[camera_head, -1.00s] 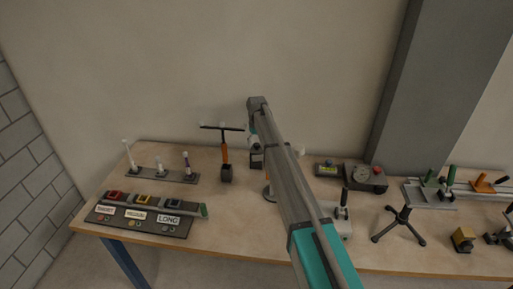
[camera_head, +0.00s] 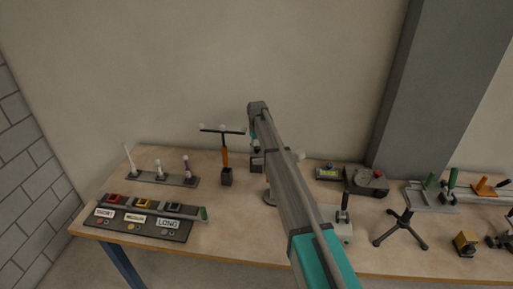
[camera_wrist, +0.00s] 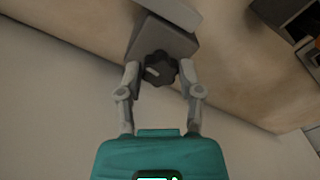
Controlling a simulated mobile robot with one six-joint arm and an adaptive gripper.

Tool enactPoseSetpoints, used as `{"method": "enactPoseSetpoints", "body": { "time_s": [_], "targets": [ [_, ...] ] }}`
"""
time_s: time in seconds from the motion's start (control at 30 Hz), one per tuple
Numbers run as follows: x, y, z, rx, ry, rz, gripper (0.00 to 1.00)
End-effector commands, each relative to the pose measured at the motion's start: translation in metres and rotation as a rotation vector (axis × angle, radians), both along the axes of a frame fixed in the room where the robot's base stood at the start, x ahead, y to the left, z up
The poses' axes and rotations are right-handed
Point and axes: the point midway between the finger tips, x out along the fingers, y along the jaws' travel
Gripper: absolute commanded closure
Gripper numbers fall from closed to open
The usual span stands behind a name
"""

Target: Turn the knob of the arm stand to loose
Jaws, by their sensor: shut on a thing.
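In the wrist view, a black lobed knob (camera_wrist: 158,69) with a pale pointer mark sits on the front of a grey block (camera_wrist: 172,38), part of the arm stand. My gripper (camera_wrist: 159,75) has one finger on each side of the knob and is shut on it. I cannot read any loose or tight marking. In the head view, my arm hides most of the stand; my gripper (camera_head: 255,147) is partly hidden at the far end of my arm, and the knob cannot be made out.
An orange post with a black crossbar (camera_head: 225,160) stands just left of my gripper. Left of it are a rack of white-tipped pins (camera_head: 160,177) and a labelled button panel (camera_head: 140,222). A gauge box (camera_head: 365,181) and a small black tripod (camera_head: 403,230) stand to the right.

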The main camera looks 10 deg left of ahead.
Motion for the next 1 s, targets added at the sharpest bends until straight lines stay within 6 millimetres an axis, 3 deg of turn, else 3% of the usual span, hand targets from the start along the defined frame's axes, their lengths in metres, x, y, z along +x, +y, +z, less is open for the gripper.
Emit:
{"method": "enactPoseSetpoints", "body": {
  "time_s": [0.47, 1.0],
  "targets": [
    [-0.0003, -0.0006, -0.0002, -0.001, 0.001, 0.082, 1.0],
    [-0.0005, -0.0009, -0.0002, 0.0, 0.001, 0.507, 1.0]
  ]
}}
